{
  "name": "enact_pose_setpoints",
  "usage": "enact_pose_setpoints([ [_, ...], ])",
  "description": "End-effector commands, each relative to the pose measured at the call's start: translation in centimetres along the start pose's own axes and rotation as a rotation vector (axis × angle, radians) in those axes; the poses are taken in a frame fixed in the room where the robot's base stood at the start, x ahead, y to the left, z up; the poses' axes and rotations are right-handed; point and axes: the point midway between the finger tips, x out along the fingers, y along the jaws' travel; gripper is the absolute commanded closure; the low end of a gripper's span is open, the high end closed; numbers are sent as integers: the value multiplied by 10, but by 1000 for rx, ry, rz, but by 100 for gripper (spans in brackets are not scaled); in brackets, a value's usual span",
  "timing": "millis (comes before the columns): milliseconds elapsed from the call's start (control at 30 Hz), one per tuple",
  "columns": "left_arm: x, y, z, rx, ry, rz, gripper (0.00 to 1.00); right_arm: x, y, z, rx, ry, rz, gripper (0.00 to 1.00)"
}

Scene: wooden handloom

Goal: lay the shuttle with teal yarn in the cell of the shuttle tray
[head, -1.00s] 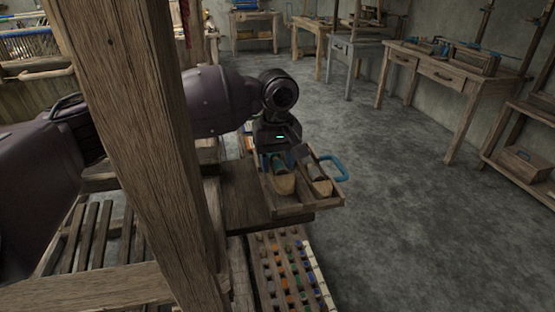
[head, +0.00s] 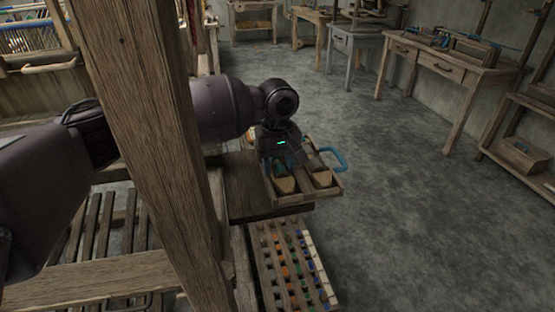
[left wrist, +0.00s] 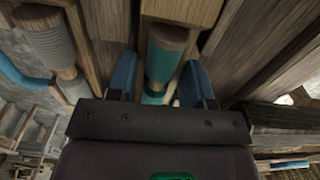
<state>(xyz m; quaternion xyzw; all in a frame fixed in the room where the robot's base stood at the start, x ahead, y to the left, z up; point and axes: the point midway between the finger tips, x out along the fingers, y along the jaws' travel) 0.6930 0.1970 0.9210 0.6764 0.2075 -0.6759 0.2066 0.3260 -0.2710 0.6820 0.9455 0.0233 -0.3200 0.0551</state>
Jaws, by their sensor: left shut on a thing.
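My left gripper (head: 281,164) is shut on the shuttle with teal yarn (head: 284,185), at the left cell of the wooden shuttle tray (head: 300,198). My right gripper is not in view.
A second shuttle (head: 321,179) with grey yarn (left wrist: 48,42) lies in the neighbouring cell. The tray has a blue handle (head: 334,158) at its right. A rack of coloured pegs (head: 288,265) stands in front. A thick wooden post (head: 150,130) crosses before my left arm.

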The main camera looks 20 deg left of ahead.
Motion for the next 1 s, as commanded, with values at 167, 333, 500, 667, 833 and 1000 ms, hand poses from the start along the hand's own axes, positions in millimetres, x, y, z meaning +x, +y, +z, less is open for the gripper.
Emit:
enact_pose_setpoints([
  [167, 0, 0, 0, 0, 0, 0, 49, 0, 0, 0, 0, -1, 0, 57],
  [333, 0, 0, 0, 0, 0, 0, 24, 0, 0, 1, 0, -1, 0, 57],
  [500, 0, 0, 0, 0, -1, 0, 24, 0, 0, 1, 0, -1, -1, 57],
  [667, 0, 0, 0, 0, -1, -1, 24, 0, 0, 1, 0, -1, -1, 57],
  [833, -14, 0, 0, 0, 3, 4, 24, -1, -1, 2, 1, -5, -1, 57],
  [1000, -50, 1, 0, 0, 6, 7, 24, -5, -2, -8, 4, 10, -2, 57],
])
